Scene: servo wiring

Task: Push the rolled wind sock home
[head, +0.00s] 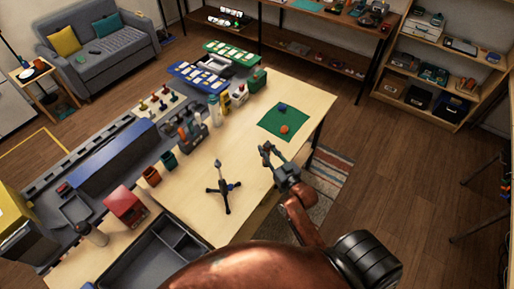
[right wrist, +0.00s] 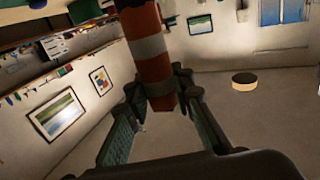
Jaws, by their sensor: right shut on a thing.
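The rolled wind sock (right wrist: 146,22) is a red-orange roll with grey bands. In the right wrist view it stands lengthwise between the fingers of my right gripper (right wrist: 160,93), which is shut on it. The roll's upper end runs out of that view. In the head view my right gripper (head: 267,149) is over the right part of the table, near its front edge, and the roll is too small there to make out. A small dark tripod stand (head: 223,185) with an upright post stands on the table, left of the gripper. My left gripper is not in view.
A green mat (head: 269,128) with a blue and an orange object lies beyond my gripper. Bottles, cups, a red box (head: 125,207) and a grey compartment tray (head: 143,271) stand along the left. The wooden tabletop (head: 190,197) is bare around the tripod.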

